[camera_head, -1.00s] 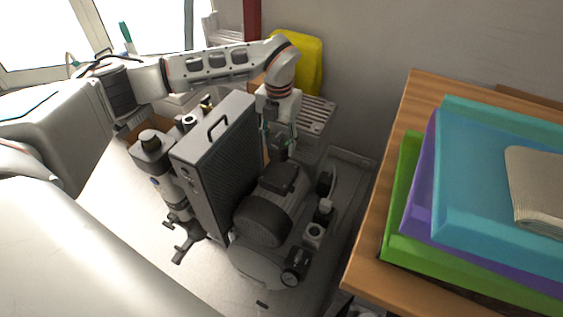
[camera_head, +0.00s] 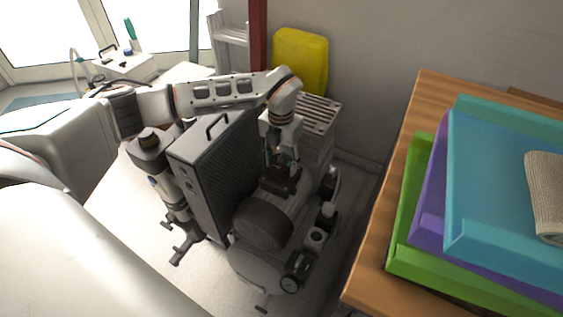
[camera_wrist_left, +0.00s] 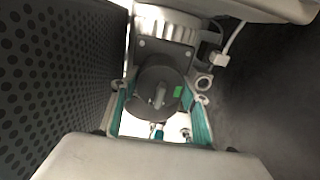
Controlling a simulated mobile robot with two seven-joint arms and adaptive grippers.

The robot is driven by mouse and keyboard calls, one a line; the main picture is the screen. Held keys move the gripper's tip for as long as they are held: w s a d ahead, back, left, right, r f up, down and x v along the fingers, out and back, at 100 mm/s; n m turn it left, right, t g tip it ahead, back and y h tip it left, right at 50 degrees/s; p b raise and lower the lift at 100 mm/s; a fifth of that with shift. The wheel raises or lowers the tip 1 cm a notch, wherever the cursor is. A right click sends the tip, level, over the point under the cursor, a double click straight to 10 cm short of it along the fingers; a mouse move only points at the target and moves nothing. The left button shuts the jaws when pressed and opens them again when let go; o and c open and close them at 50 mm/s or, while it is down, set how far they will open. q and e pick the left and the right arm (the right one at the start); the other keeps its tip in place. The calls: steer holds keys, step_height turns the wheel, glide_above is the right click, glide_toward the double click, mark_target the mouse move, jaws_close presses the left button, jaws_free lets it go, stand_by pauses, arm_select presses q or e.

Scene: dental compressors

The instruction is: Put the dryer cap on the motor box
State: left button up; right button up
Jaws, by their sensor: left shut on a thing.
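My left gripper (camera_head: 283,158) points down just above the motor box (camera_head: 281,183), a dark box on top of the compressor motor (camera_head: 263,222). The left gripper is shut on the dryer cap, a dark round piece. In the left wrist view the dryer cap (camera_wrist_left: 160,88), with a raised grip and a green mark, sits between the teal fingers. The fingers largely hide the cap in the head view. I cannot tell whether the cap touches the motor box. My right gripper is not in view.
A tall perforated grey housing (camera_head: 203,175) with a top handle stands close left of the gripper. A gauge (camera_head: 290,284) and fittings are at the front right. A wooden table (camera_head: 398,165) with coloured trays (camera_head: 470,250) is at the right. A yellow container (camera_head: 300,60) stands behind.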

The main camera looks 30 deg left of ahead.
mark_target(282, 154)
arm_select(q)
steer(key=shift+f, duration=0.15)
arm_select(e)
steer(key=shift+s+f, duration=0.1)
arm_select(q)
steer(key=o, duration=1.2)
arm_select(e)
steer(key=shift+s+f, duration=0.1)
arm_select(q)
step_height(282, 154, up, 5)
steer(key=shift+w+r+p, duration=0.15)
steer(key=shift+p, duration=0.55)
step_height(282, 154, up, 6)
steer(key=shift+f+p, duration=0.1)
steer(key=shift+p, duration=0.7)
steer(key=shift+r, duration=0.65)
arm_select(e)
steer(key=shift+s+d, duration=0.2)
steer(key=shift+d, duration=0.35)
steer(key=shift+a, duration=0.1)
